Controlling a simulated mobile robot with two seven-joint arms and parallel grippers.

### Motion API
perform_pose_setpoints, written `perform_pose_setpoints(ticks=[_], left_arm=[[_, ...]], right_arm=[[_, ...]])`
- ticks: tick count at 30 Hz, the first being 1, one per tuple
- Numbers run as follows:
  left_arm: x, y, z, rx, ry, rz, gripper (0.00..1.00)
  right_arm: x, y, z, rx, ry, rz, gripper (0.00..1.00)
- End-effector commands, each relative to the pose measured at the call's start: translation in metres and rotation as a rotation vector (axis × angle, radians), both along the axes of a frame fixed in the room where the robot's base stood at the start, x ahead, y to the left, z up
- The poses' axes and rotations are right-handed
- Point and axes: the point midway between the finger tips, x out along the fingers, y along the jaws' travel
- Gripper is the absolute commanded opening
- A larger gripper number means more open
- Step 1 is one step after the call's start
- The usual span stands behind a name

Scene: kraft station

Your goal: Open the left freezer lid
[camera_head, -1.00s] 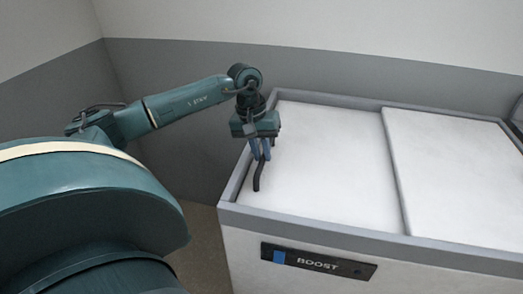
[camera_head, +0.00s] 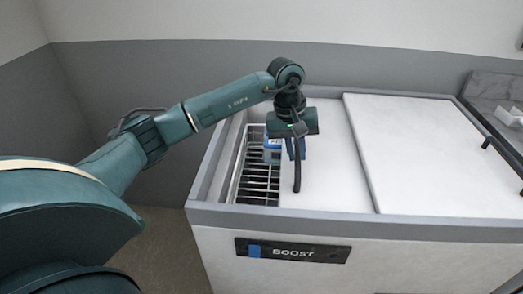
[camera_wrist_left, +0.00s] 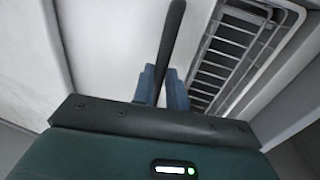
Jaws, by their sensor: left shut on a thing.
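The chest freezer (camera_head: 215,214) stands in front of me. Its left lid (camera_head: 335,180) is white and slid partly to the right, so a gap shows at the left end. A dark handle (camera_head: 297,178) stands at the lid's left edge. My left gripper (camera_head: 295,152) is above that edge, shut on the handle. In the left wrist view the blue fingers (camera_wrist_left: 163,85) close around the dark handle (camera_wrist_left: 170,45). The right lid (camera_head: 420,140) lies flat and closed. My right gripper is not in view.
A wire basket (camera_head: 258,185) shows inside the gap, with a blue and white item (camera_head: 272,150) at its back. A grey wall stands behind the freezer. A counter with white items (camera_head: 508,117) is at the far right.

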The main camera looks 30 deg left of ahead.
Motion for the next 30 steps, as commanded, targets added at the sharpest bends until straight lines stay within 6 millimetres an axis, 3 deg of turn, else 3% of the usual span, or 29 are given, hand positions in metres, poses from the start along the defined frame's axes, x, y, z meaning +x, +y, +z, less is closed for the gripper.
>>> perform_pose_setpoints(ticks=[3, 9, 15, 26, 27, 30], left_arm=[[0.016, -0.028, 0.0, -0.004, -0.007, -0.003, 0.0], [0.032, -0.056, 0.001, -0.003, -0.006, 0.0, 0.0], [0.039, -0.067, 0.002, -0.003, -0.007, 0.002, 0.0], [0.039, -0.068, 0.002, -0.002, -0.006, 0.003, 0.0], [0.039, -0.068, 0.002, -0.002, -0.006, 0.003, 0.17], [0.039, -0.068, 0.002, -0.002, -0.005, 0.003, 0.25]], right_arm=[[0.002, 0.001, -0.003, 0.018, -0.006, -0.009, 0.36], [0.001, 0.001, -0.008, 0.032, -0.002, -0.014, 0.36], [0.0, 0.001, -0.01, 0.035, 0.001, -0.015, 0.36], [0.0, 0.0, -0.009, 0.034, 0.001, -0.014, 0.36], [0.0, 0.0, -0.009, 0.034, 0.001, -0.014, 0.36], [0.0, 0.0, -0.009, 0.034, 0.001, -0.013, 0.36]])
